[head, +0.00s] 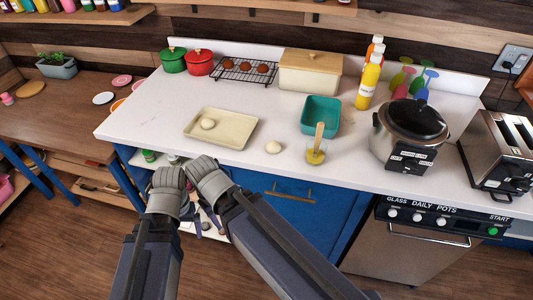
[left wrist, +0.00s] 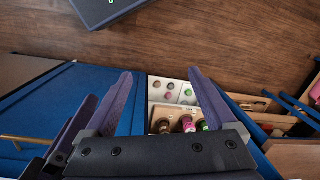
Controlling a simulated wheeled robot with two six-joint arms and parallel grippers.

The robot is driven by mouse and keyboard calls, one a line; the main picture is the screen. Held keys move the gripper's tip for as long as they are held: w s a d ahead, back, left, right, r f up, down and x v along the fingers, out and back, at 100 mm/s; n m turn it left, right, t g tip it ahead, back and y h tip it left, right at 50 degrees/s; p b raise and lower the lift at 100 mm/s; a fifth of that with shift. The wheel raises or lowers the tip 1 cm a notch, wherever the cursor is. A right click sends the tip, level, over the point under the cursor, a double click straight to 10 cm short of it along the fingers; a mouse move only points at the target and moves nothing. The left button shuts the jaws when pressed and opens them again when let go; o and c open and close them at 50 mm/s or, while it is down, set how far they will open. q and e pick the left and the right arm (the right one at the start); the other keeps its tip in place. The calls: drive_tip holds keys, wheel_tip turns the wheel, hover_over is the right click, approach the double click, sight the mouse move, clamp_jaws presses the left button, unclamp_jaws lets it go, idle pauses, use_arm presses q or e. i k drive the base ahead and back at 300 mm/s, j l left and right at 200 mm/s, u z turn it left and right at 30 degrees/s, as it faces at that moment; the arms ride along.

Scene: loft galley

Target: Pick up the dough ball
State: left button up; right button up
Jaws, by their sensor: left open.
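One pale dough ball (head: 273,147) lies on the white counter near its front edge, right of the beige tray. A second pale dough ball (head: 207,124) lies on the beige tray (head: 232,141). My left gripper (head: 207,221) is low in front of the counter, below both balls and apart from them, partly hidden behind my arm links. In the left wrist view its purple fingers (left wrist: 160,76) are spread with nothing between them. No dough ball shows in that view. I see no right gripper.
A glass with yellow contents and a brush (head: 316,156) stands right of the loose ball, with a teal dish (head: 321,115) behind. A pressure cooker (head: 410,135) stands farther right. Below the counter, an open shelf holds bottles (left wrist: 187,123). Counter around the loose ball is clear.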

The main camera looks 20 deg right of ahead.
sight(272, 147)
drive_tip(key=k+l+u, duration=0.15)
drive_tip(key=l, duration=0.4)
drive_tip(key=k+l+u, duration=0.1)
drive_tip(key=k+l, duration=0.2)
drive_tip(key=l, duration=0.2)
drive_tip(key=k+l+u, duration=0.15)
drive_tip(key=l, duration=0.3)
drive_tip(key=k+l+u, duration=0.15)
drive_tip(key=k+l, duration=0.25)
drive_tip(key=k+l+u, duration=0.1)
drive_tip(key=k+l, duration=0.2)
drive_tip(key=l, duration=0.15)
drive_tip(key=i+l, duration=0.3)
drive_tip(key=i, duration=0.15)
